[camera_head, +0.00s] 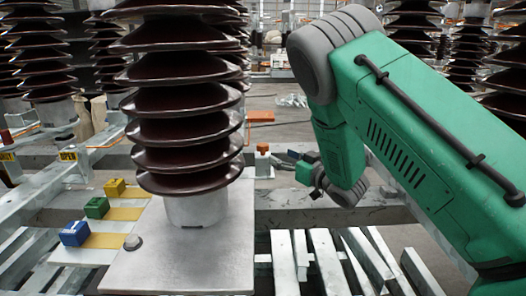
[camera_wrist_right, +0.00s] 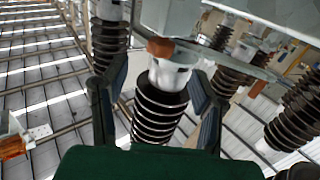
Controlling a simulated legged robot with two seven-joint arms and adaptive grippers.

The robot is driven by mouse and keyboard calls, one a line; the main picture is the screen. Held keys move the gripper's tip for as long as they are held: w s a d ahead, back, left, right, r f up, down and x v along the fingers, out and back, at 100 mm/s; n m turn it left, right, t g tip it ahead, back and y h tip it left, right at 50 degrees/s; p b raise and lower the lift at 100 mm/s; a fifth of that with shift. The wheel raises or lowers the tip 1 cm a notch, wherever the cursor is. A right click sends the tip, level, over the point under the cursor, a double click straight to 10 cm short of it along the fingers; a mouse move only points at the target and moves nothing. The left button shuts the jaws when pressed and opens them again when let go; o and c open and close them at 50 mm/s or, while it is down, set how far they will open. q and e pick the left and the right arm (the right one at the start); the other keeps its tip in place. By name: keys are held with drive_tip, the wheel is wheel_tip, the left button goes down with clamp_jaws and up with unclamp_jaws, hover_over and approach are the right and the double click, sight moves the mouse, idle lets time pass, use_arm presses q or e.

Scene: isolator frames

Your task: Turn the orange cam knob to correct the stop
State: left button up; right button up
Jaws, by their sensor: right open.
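The orange cam knob (camera_head: 262,148) is a small orange-brown cap on a pale grey post, right of the large insulator's lower discs in the head view. In the right wrist view the orange knob (camera_wrist_right: 160,47) lies ahead, between the lines of the two fingers. My right gripper (camera_head: 287,158) is just right of the knob in the head view, its fingers dark and small. In the right wrist view my right gripper (camera_wrist_right: 157,72) is open, with nothing between its fingers. I cannot tell whether either finger touches the knob. My left gripper is in neither view.
A large brown insulator (camera_head: 187,110) stands on a grey metal plate (camera_head: 185,265). Blue (camera_head: 74,233), green (camera_head: 96,207) and yellow (camera_head: 115,187) blocks sit left of it. An "OPEN" label (camera_head: 68,155) is at the left. Metal beams (camera_head: 340,210) cross beneath my right arm.

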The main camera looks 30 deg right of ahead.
sight(267, 149)
drive_tip(key=w, duration=0.3)
drive_tip(key=w+a+b, duration=0.1)
drive_tip(key=w, duration=0.2)
drive_tip(key=w+b, duration=0.1)
drive_tip(key=w, duration=0.1)
drive_tip(key=shift+w+a, duration=0.15)
drive_tip(key=shift+w, duration=0.25)
drive_tip(key=c, duration=1.2)
